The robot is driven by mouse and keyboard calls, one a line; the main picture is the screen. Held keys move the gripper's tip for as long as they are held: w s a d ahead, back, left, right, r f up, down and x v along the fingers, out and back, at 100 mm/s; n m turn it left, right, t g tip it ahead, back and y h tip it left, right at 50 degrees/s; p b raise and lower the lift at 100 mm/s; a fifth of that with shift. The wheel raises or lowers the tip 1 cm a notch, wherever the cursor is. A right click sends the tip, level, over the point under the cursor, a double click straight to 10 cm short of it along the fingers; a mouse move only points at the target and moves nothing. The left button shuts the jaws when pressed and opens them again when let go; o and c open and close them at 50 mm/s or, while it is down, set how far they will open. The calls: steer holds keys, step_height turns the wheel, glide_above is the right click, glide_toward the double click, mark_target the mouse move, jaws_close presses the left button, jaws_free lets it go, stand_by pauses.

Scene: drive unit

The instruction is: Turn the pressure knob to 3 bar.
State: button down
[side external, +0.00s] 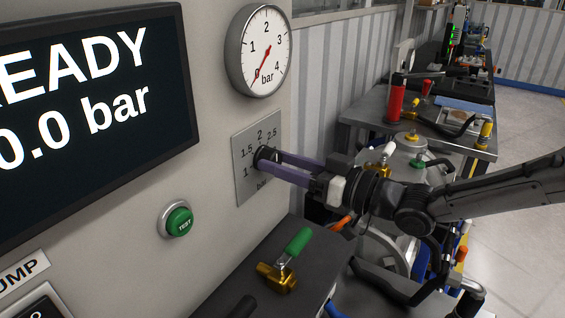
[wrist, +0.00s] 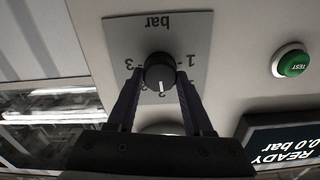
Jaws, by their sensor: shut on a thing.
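The black round pressure knob (wrist: 160,72) sits on a grey scale plate (wrist: 120,35) marked in bar. The wrist view shows it upside down, with the knob's white pointer line at about the 2 mark. The 3 mark is on the left there and the 1 mark on the right. My gripper (wrist: 160,78) is shut on the knob, one finger on each side. In the side view my gripper (side external: 266,158) reaches the knob from the right, and its fingers hide part of the plate (side external: 243,190). The dial gauge (side external: 261,50) has its red needle near 0.
The display (side external: 90,110) reads READY and 0.0 bar. A green TEST button (side external: 178,220) is on the panel left of and below the plate. A brass valve with a green handle (side external: 285,262) stands on a dark surface below my gripper.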

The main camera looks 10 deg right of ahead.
steer(key=shift+f+m, duration=0.2)
steer(key=shift+m, duration=10.2)
steer(key=shift+c, duration=1.5)
jaws_free()
steer(key=shift+d, duration=0.1)
